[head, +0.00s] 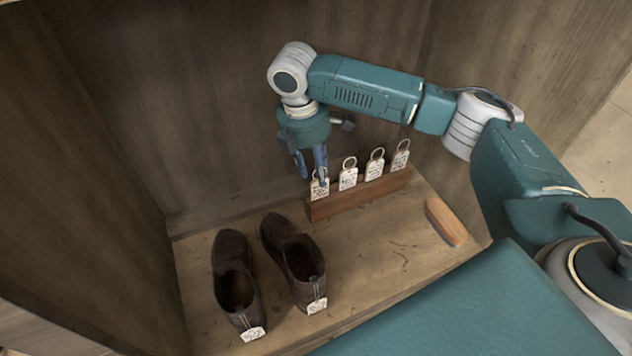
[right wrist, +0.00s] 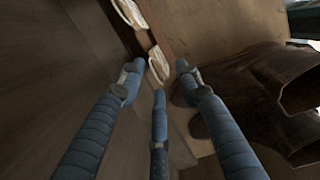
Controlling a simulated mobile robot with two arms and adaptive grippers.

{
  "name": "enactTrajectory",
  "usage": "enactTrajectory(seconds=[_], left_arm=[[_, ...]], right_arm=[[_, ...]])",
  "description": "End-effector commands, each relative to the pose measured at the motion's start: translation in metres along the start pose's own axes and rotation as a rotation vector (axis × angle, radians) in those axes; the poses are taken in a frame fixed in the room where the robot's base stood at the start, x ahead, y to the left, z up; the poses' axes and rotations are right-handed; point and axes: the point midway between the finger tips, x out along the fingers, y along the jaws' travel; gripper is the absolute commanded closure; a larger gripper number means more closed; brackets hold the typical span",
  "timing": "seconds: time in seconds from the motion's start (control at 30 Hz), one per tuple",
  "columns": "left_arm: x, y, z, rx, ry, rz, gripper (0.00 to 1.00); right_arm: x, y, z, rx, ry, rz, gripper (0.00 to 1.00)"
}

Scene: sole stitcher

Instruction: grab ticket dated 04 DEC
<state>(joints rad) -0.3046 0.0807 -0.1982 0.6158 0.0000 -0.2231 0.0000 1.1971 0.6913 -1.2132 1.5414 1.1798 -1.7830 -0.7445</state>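Several white tickets with metal rings stand in a row on a wooden block (head: 357,196). These are the leftmost ticket (head: 317,192), a second ticket (head: 348,179), a third ticket (head: 375,170) and the rightmost ticket (head: 400,159). Their print is too small to read, so I cannot tell which is 04 DEC. My right gripper (head: 312,177) points down at the leftmost ticket, one finger partly in front of it. In the right wrist view its blue fingers (right wrist: 159,72) are spread, with a ticket (right wrist: 158,62) between or just beyond the tips. My left gripper is not in view.
A pair of dark brown shoes (head: 236,283) with small white tags stands at the front left of the wooden shelf (head: 371,254). A wooden-backed brush or block (head: 446,222) lies at the right. Walls of the cubby enclose the back and left.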

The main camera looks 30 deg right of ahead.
Motion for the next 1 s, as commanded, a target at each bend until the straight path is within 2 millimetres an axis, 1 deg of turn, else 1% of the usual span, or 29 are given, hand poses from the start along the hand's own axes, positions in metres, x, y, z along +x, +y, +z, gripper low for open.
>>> enactTrajectory(seconds=[0.1,0.27,0.37,0.5,0.6,0.7,0.9,0.93,1.0], left_arm=[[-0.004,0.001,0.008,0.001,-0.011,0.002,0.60],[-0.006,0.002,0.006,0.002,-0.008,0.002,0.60],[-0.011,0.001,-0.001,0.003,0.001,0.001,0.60],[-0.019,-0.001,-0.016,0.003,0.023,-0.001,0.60],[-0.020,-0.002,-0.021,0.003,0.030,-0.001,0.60],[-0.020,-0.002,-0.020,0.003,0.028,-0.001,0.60],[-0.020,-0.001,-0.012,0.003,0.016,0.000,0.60],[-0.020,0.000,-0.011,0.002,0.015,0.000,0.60],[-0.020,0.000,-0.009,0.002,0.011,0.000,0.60]], right_arm=[[0.016,0.000,0.000,0.001,0.000,-0.001,0.66],[0.028,0.001,0.000,0.000,0.000,0.000,0.66],[0.038,0.002,0.000,-0.001,-0.001,-0.002,0.66],[0.059,0.004,0.000,0.000,-0.002,-0.002,0.66],[0.072,0.004,-0.001,-0.001,-0.001,-0.001,0.66],[0.078,0.004,-0.001,-0.001,0.000,0.001,0.66],[0.079,0.005,-0.001,-0.001,0.000,0.002,0.66],[0.079,0.005,-0.001,-0.001,0.000,0.002,0.70],[0.078,0.005,-0.001,-0.001,0.000,0.002,0.84]])
